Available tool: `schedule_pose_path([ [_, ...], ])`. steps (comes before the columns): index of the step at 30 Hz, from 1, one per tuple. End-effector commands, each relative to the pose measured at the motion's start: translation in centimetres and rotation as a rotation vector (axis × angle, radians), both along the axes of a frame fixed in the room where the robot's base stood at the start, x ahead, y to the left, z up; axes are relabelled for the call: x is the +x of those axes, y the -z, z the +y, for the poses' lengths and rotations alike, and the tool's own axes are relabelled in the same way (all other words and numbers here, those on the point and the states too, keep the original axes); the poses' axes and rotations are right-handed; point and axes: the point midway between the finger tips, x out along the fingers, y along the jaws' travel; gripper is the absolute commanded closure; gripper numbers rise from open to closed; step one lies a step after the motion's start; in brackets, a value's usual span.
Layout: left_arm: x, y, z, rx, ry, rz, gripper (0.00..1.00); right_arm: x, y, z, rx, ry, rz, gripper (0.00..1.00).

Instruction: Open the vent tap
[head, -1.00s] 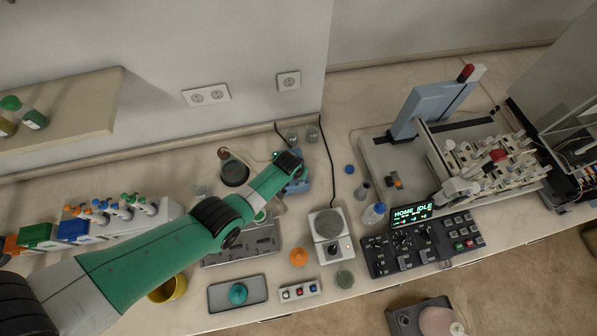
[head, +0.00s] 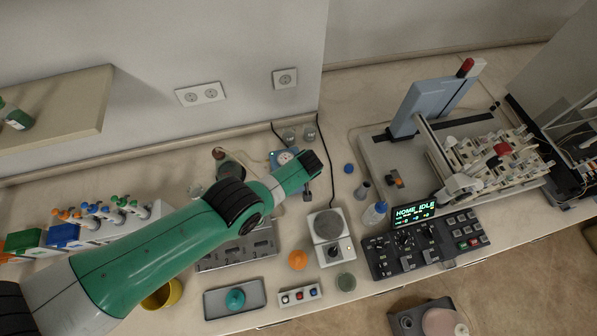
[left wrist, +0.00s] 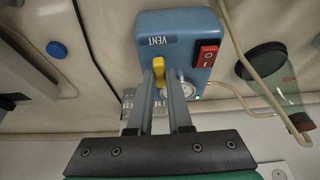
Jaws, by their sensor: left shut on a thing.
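The blue vent box (left wrist: 180,32) has a "VENT" label, upside down in the left wrist view, and a yellow tap lever (left wrist: 158,64) on its face. My left gripper (left wrist: 158,76) is shut on the yellow lever, one finger on each side. A round gauge (left wrist: 175,97) shows partly behind the fingers. In the head view the blue box (head: 283,158) is partly covered by my left wrist, and the tap is hidden there. My right gripper is not in view.
A red rocker switch (left wrist: 207,55) sits beside the tap on the same box. A tube and a green-tinted vessel (left wrist: 272,75) are close to its right. A hotplate (head: 328,228) and an orange knob-like object (head: 298,260) stand in front of the arm.

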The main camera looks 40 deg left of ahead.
Motion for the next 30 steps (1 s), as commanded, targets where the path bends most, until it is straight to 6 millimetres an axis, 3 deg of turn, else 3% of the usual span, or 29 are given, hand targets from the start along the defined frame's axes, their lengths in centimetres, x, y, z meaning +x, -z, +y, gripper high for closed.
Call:
schedule_pose_path([
  [11, -0.1, 0.1, 0.0, -0.002, -0.008, 0.001, 1.0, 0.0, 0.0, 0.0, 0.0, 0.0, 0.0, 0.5],
  [12, -0.1, 0.1, 0.0, -0.002, -0.008, 0.001, 0.81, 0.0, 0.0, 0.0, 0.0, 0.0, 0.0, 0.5],
  [17, -0.1, 0.0, 0.0, -0.001, -0.007, 0.001, 0.53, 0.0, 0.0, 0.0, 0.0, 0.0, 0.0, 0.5],
  [26, 0.0, -0.1, 0.0, -0.001, -0.005, 0.0, 0.53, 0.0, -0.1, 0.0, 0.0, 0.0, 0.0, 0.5],
  [30, -0.1, -1.1, -0.1, -0.001, -0.005, 0.0, 0.53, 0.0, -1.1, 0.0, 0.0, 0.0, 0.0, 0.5],
])
